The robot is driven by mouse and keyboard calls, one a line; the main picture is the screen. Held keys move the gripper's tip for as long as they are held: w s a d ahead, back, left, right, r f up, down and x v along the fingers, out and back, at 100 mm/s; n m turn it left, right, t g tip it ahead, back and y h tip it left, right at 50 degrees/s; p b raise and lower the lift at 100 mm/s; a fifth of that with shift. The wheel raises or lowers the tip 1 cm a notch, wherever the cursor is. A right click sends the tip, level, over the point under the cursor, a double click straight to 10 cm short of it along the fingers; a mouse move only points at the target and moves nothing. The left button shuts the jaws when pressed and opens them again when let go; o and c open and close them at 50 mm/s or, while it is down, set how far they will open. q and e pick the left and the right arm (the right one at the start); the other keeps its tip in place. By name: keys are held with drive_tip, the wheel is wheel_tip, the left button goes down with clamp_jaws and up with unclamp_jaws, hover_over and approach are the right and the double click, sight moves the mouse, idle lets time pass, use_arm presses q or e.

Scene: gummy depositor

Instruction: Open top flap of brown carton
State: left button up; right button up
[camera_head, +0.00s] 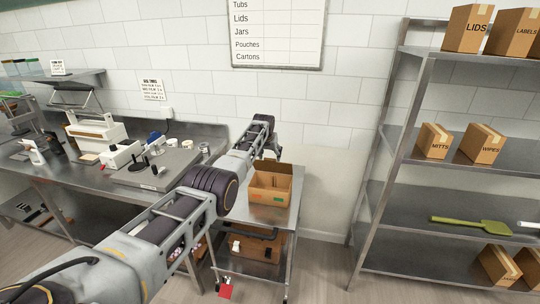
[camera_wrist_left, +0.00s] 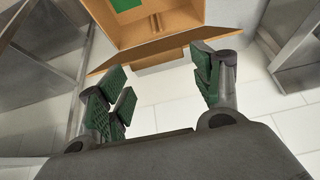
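The brown carton (camera_head: 262,196) stands on a small metal cart, with a green label on its front. Its top looks open in the head view, with a darker flap (camera_head: 274,167) raised along the back edge. My left gripper (camera_head: 264,130) is beyond and above the carton, near the wall. In the left wrist view my left gripper (camera_wrist_left: 160,92) is open, its green-padded fingers wide apart with nothing between them. The carton (camera_wrist_left: 172,22) is at the top of that view, a flap edge (camera_wrist_left: 150,48) just past the fingertips; contact is unclear. My right gripper is not in view.
The metal cart (camera_head: 284,216) has a lower shelf holding a brown box. A steel bench (camera_head: 75,172) with equipment is at left. A metal rack (camera_head: 455,232) with cartons stands at right. White tiled wall is close behind the cart.

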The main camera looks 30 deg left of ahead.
use_arm(q)
drive_tip(key=shift+o, duration=0.2)
drive_tip(key=shift+s+r, duration=0.15)
drive_tip(key=shift+r, duration=0.25)
drive_tip(key=v, duration=1.1)
idle(1.0)
drive_tip(key=shift+s, duration=0.1)
idle(0.4)
